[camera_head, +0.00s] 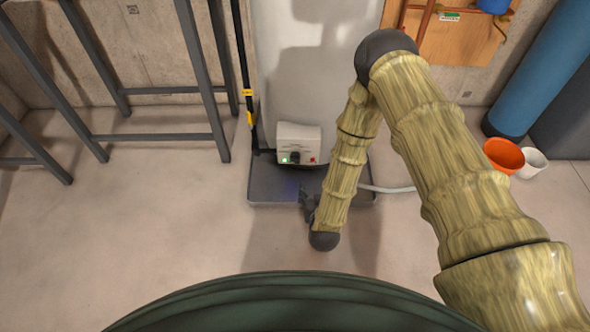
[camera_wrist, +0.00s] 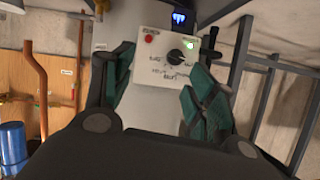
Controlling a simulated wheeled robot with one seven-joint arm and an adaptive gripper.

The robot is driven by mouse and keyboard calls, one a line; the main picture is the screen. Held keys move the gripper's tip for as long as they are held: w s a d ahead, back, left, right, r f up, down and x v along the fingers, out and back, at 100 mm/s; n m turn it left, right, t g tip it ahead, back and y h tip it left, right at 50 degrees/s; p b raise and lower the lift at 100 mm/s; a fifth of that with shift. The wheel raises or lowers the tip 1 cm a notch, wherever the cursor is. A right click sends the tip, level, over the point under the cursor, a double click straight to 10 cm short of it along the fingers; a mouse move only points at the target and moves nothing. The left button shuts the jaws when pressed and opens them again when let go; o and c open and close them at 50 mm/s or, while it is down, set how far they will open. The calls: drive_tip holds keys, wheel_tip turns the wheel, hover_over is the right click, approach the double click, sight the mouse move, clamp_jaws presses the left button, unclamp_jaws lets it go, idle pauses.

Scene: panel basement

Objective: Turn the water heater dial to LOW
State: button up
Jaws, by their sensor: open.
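The water heater (camera_head: 317,45) is a tall white tank standing in a dark grey drain pan (camera_head: 270,190). A white control box (camera_head: 300,135) sits low on its front, with a green light and a red light. The black dial (camera_head: 295,157) is on its face. The dial (camera_wrist: 175,57) also shows in the wrist view, where the box appears upside down and the lettering is too small to read surely. My gripper (camera_head: 305,197) is in front of and below the box, apart from it. In the wrist view my gripper (camera_wrist: 155,95) is open and empty, its green-padded fingers either side of the box.
A grey metal frame (camera_head: 160,138) stands at the left. A black pole with yellow bands (camera_head: 249,93) leans beside the tank. An orange bucket (camera_head: 504,155), a white bucket (camera_head: 533,163) and a blue cylinder (camera_head: 540,70) are at the right. A pale hose (camera_head: 390,189) leaves the pan. Floor in front is clear.

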sight(295, 162)
drive_tip(key=w+a+f+m+t+h+b, duration=0.1)
drive_tip(key=w+a+f+m+t+b, duration=0.1)
drive_tip(key=w+a+f+t+b, duration=0.6)
drive_tip(key=w+r+g+b, duration=0.1)
drive_tip(key=w+b, duration=0.1)
drive_tip(key=w, duration=0.1)
drive_tip(key=w+d+r+g+b, duration=0.1)
drive_tip(key=w+b, duration=0.1)
drive_tip(key=w, duration=0.1)
drive_tip(key=w+d+r+g+b, duration=0.1)
drive_tip(key=w+b, duration=0.1)
drive_tip(key=w, duration=0.2)
drive_tip(key=shift+r, duration=0.25)
drive_tip(key=c, duration=1)
